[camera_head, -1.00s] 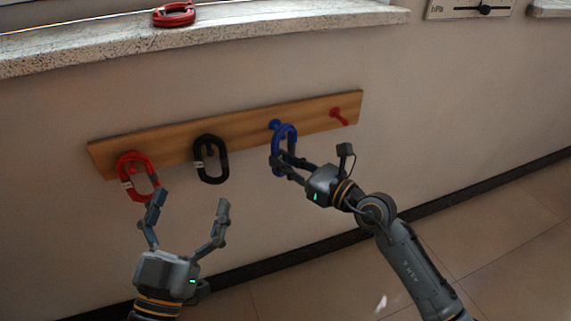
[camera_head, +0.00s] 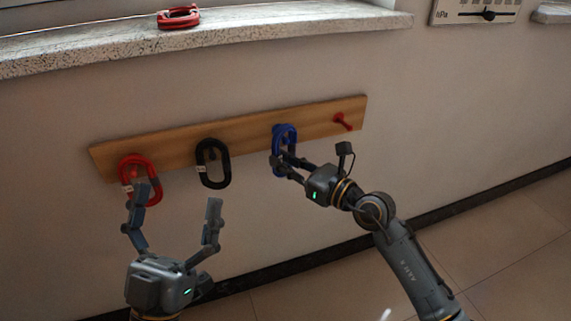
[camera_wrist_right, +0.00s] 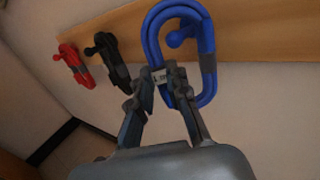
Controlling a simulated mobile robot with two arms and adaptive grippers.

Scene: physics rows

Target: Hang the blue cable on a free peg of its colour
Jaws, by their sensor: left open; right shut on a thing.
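The blue cable (camera_head: 292,133) is a coiled oval loop in front of the wooden peg board (camera_head: 243,129). It also shows in the right wrist view (camera_wrist_right: 209,48). There the knob of the blue peg (camera_wrist_right: 178,38) shows inside the loop's opening, near its top. My right gripper (camera_head: 283,161) is shut on the loop's lower part, beside a white label. Its fingers also show in the right wrist view (camera_wrist_right: 161,82). My left gripper (camera_head: 178,197) is open and empty below the board, in front of the red and black cables.
A red cable (camera_head: 153,190) and a black cable (camera_head: 227,168) hang on the board's left half. A bare red peg (camera_head: 342,121) is at its right end. Another red coil (camera_head: 178,17) lies on the stone sill (camera_head: 300,22) above.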

